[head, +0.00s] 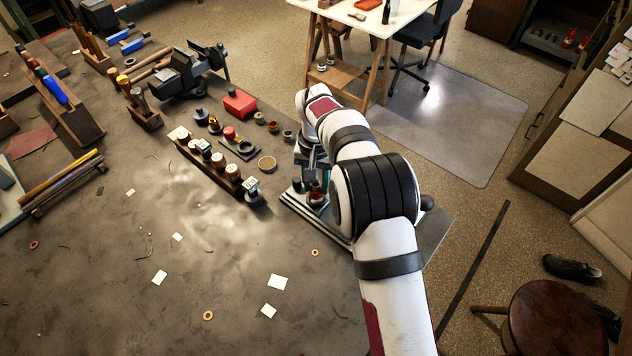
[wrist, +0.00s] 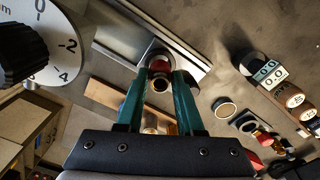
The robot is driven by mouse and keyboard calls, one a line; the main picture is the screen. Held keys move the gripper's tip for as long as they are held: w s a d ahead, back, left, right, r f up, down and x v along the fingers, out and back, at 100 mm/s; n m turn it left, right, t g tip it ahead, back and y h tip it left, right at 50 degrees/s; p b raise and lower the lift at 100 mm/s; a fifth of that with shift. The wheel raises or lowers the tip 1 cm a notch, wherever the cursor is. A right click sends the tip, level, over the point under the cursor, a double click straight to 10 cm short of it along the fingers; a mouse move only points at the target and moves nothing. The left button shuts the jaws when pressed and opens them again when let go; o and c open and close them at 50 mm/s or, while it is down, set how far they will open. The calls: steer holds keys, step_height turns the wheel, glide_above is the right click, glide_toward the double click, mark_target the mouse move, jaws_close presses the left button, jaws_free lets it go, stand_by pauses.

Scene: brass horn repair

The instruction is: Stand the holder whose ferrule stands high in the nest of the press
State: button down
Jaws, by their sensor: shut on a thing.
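My gripper (wrist: 160,80) is shut on a small round holder (wrist: 160,86), seen nearly end-on between the teal fingertips in the wrist view. It shows a red band and a dark-centred, brass-coloured ring. In the head view the held holder (head: 315,198) is low over the press base (head: 292,203), partly hidden by my gripper and arm. A round grey part (wrist: 158,52) shows just past the fingertips, on the metal press base (wrist: 125,30). It may be the nest; I cannot tell whether the holder touches it. How high its ferrule stands is unclear.
A wooden rack (head: 205,168) of several holders stands left of the press, a numbered block (head: 252,188) at its near end. A red box (head: 239,103), rings and small parts lie behind. A numbered dial (wrist: 45,45) is close beside my gripper. The front bench is mostly clear.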

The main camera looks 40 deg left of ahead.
steer(key=shift+f, duration=1.2)
steer(key=shift+c, duration=2.3)
jaws_free()
steer(key=o, duration=0.3)
steer(key=shift+r, duration=0.1)
steer(key=shift+r, duration=3.45)
